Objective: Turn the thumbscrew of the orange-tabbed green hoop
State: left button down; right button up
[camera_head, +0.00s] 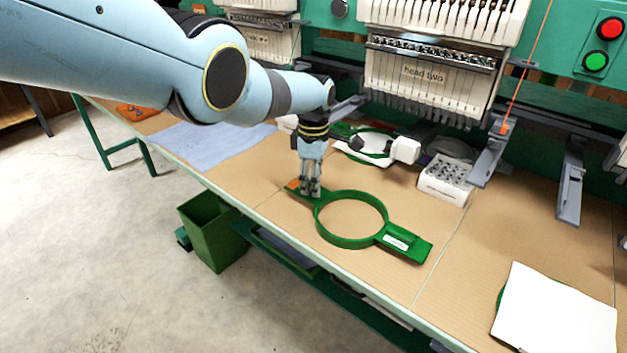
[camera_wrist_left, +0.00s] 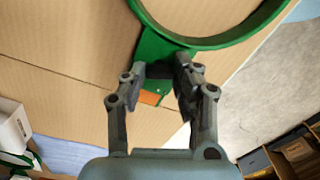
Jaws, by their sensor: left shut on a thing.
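The green hoop (camera_head: 319,225) lies flat on the tan table, with a white label on its right-hand arm. Its orange tab (camera_head: 292,185) is at the end of the left-hand arm. My left gripper (camera_head: 311,192) points down over that arm, between the orange tab and the ring. In the left wrist view the hoop (camera_wrist_left: 150,45) is at the top, and the orange tab (camera_wrist_left: 150,98) shows between the fingers. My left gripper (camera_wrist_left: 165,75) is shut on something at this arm. My right gripper is not in view.
A white box of small parts (camera_head: 446,181) stands behind the hoop. Another green hoop (camera_head: 366,147) lies further back, by the machine heads. A white sheet (camera_head: 555,315) lies at front right, and blue cloth (camera_head: 210,143) at left. Bare table surrounds the near hoop.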

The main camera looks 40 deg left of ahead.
pick_arm(q)
jog(key=n, duration=0.3)
jog(key=shift+n, duration=2.1)
jog(key=c, duration=1)
grip_release()
jog(key=shift+w+a+r, duration=0.1)
jog(key=shift+w+r, duration=0.05)
jog(key=shift+r, duration=0.4)
notch_tip(320, 180, up, 11)
